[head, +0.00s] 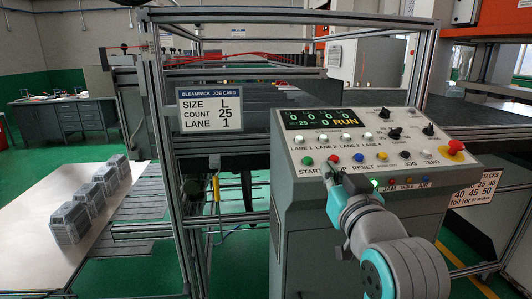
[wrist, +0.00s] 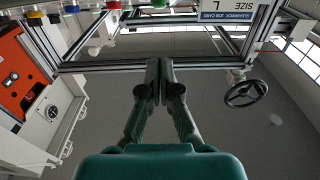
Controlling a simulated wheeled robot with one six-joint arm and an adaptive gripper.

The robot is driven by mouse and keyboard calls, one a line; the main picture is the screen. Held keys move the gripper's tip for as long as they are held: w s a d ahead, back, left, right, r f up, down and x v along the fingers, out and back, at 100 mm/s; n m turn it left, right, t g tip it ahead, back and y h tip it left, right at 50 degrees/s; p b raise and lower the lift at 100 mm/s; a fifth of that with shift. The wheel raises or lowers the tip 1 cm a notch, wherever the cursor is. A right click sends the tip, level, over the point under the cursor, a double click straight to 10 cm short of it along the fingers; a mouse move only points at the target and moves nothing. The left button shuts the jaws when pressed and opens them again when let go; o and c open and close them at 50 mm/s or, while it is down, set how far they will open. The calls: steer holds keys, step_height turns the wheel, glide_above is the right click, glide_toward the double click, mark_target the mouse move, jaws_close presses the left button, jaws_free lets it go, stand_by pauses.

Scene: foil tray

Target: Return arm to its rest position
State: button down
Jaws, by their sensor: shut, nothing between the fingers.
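My gripper (head: 329,173) is in front of the sloped face of the grey control console (head: 290,215), just below the row with the green START button (head: 308,160) and the red button (head: 333,158). I cannot tell whether it touches the panel. In the wrist view its two dark fingers (wrist: 159,64) are together, with nothing between them. My arm reaches up from the bottom right of the head view and covers part of the console front. The console display (head: 322,118) shows zeros, 25 and RUN.
A job card (head: 210,107) reading size L, count 25, lane 1 hangs on the metal frame (head: 160,150) left of the console. Stacks of foil trays (head: 75,222) stand on a pale table (head: 40,235) at left. A red knob (head: 454,146) sits at the panel's right.

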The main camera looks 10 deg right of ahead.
steer(key=s+f+g, duration=0.1)
steer(key=s+f, duration=0.3)
steer(key=f, duration=0.6)
steer(key=s+f, duration=0.5)
steer(key=f, duration=0.6)
steer(key=s+f+g, duration=0.1)
steer(key=s+f, duration=0.3)
steer(key=f, duration=0.6)
steer(key=s+f, duration=0.3)
steer(key=s, duration=0.7)
steer(key=s+f+g, duration=0.1)
steer(key=s+f, duration=0.2)
steer(key=s, duration=0.7)
steer(key=s+f+g, duration=0.1)
steer(key=s+f, duration=0.2)
steer(key=s, duration=0.8)
steer(key=shift+f, duration=0.3)
steer(key=shift+a, duration=0.1)
